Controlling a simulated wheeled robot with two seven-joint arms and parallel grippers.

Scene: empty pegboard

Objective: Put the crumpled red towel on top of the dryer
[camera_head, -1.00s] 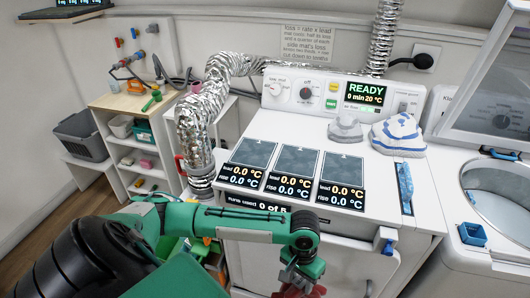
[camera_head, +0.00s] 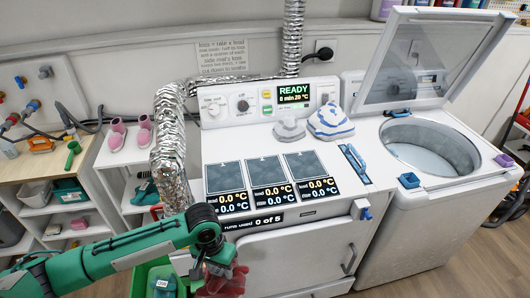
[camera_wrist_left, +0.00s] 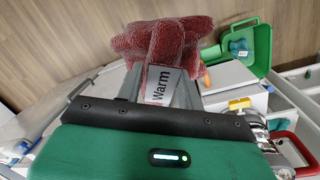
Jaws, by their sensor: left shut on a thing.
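My left gripper (camera_head: 219,268) is in front of the dryer, lower than its top, and is shut on the crumpled red towel (camera_head: 226,284). In the left wrist view the red towel (camera_wrist_left: 160,42) bunches out past the fingers, with a tag reading "Warm" facing the camera. The white dryer (camera_head: 225,145) has a bare strip of top around three dark square pads (camera_head: 263,171) with temperature displays. A grey cloth (camera_head: 289,130) and a white-and-blue cloth (camera_head: 330,121) lie at the back of its top. My right gripper is not in view.
An open washer (camera_head: 404,205) with its lid up stands right of the dryer. A silver duct (camera_head: 170,150) runs along the dryer's left side. A green bin (camera_head: 142,281) is on the floor near my left gripper. Shelves (camera_head: 115,180) stand at left.

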